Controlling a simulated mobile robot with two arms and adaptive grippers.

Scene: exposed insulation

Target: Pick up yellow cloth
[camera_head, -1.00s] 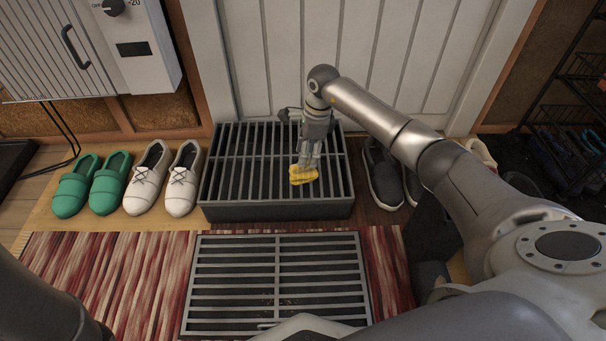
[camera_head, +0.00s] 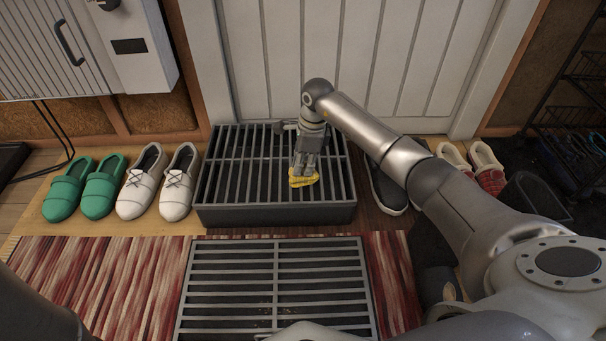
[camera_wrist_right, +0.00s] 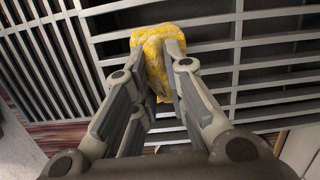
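The yellow cloth (camera_head: 303,181) is at the right part of the upper dark slatted grate box (camera_head: 225,185), against its front slats. My right gripper (camera_head: 304,168) reaches down to it from above. In the right wrist view, the bunched cloth (camera_wrist_right: 157,42) sits between the fingertips of my right gripper (camera_wrist_right: 158,58) and bulges out beyond them. Both fingers touch it, and the gripper looks shut on it. I cannot tell whether the cloth still rests on the slats. My left gripper is out of view.
A second grate (camera_head: 275,285) lies in front on a red striped rug (camera_head: 120,280). Green shoes (camera_head: 82,188) and white shoes (camera_head: 157,182) stand left; dark shoes (camera_head: 388,190) stand right, partly behind my arm. A white door (camera_head: 400,60) is behind, a wire rack (camera_head: 575,100) far right.

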